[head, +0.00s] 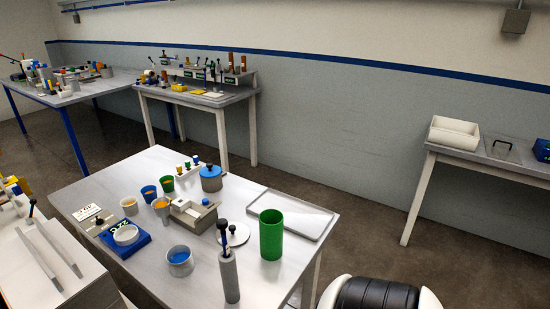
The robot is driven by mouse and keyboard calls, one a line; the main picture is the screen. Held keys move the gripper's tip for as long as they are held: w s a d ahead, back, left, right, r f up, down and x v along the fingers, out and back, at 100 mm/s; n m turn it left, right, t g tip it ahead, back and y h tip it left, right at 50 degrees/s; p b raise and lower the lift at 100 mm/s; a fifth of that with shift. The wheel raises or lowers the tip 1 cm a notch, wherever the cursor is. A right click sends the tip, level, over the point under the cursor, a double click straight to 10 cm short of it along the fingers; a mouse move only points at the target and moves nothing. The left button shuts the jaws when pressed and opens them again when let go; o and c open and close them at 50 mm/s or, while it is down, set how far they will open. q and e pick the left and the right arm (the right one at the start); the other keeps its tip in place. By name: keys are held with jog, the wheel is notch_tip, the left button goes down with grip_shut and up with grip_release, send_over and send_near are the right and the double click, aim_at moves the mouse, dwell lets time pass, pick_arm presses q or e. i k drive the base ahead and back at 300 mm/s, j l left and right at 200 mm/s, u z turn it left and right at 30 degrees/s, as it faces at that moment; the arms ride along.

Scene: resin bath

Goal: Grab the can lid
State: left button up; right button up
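A round pale lid with a dark knob (233,236) lies on the metal table (110,172), between a grey cylinder and an open green can (271,235). Part of the lid is hidden behind the grey cylinder (229,275), which has a dark-handled tool in it. A grey pot with a blue lid (211,171) stands farther back on the same table. I cannot tell from this view which of the two lids is the can lid. Neither of my grippers is in view.
A shallow metal tray (320,222) lies behind the green can. A blue scale (125,240), several coloured cups and a grey clamp-like block (193,215) crowd the table's left half. Other benches stand along the wall, one with a white bin (454,133).

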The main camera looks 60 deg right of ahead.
aim_at(238, 233)
jog(key=z, duration=1.6)
